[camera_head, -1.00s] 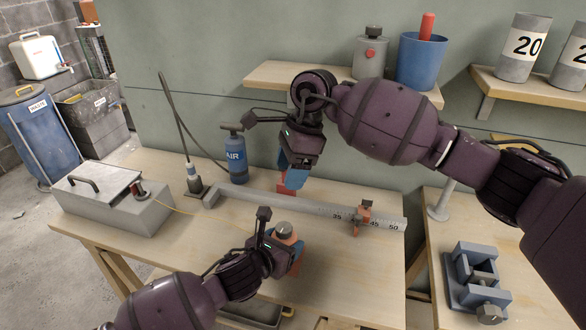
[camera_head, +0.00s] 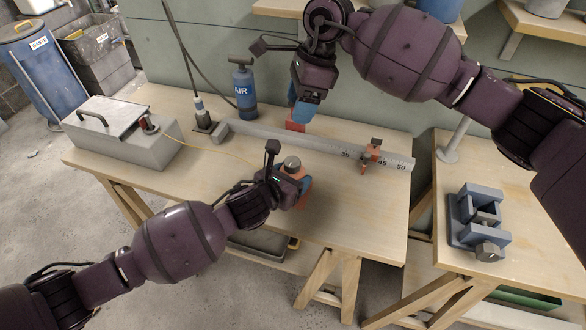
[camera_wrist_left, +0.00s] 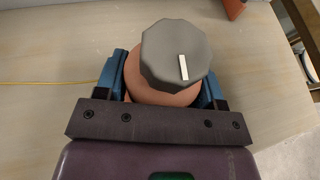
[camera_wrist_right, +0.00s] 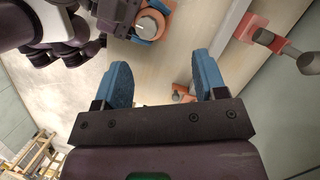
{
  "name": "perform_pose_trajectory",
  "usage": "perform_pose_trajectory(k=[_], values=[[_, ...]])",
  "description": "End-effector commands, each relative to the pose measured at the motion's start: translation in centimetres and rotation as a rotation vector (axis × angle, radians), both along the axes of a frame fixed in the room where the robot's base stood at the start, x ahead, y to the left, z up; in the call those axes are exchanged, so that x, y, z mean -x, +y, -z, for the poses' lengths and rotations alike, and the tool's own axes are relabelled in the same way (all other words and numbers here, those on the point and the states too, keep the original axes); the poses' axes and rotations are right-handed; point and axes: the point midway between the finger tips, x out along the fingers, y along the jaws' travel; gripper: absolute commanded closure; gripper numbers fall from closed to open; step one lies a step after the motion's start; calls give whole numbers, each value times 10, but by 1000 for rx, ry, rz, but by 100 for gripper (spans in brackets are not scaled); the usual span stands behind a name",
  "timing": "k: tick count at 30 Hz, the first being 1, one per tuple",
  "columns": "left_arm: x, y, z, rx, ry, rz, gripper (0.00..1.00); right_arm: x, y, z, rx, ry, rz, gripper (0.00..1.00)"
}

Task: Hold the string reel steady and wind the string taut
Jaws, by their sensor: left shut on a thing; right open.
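The string reel (camera_head: 292,163) is an orange drum with a grey faceted knob on top. It stands upright on the workbench. My left gripper (camera_head: 290,182) is shut around its sides; in the left wrist view, blue fingers flank the reel (camera_wrist_left: 165,95), and the knob (camera_wrist_left: 175,55) with a white mark is clear of them. The thin yellow string (camera_head: 215,153) runs from the grey box at left to the reel, with a slight curve. My right gripper (camera_head: 302,112) is open behind the reel, above a red block (camera_head: 295,125). In the right wrist view, nothing shows held between its fingers (camera_wrist_right: 163,78).
A grey ruler beam (camera_head: 270,141) with an orange slider (camera_head: 371,152) lies behind the reel. The grey lidded box (camera_head: 120,130) is at left. A blue AIR bottle (camera_head: 244,90) stands at the back. A grey clamp (camera_head: 478,220) sits on the right bench. The bench front is clear.

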Motion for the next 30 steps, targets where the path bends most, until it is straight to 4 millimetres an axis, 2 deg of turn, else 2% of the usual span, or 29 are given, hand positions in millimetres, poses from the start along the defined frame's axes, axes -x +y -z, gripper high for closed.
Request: perform_pose_trajectory(k=[11,30], values=[[0,0,0,0,1,0,66,-6,4,-1,13,19,-15,35],[0,0,1,-1,1,0,66,-7,-13,14,-99,36,-725,35]])
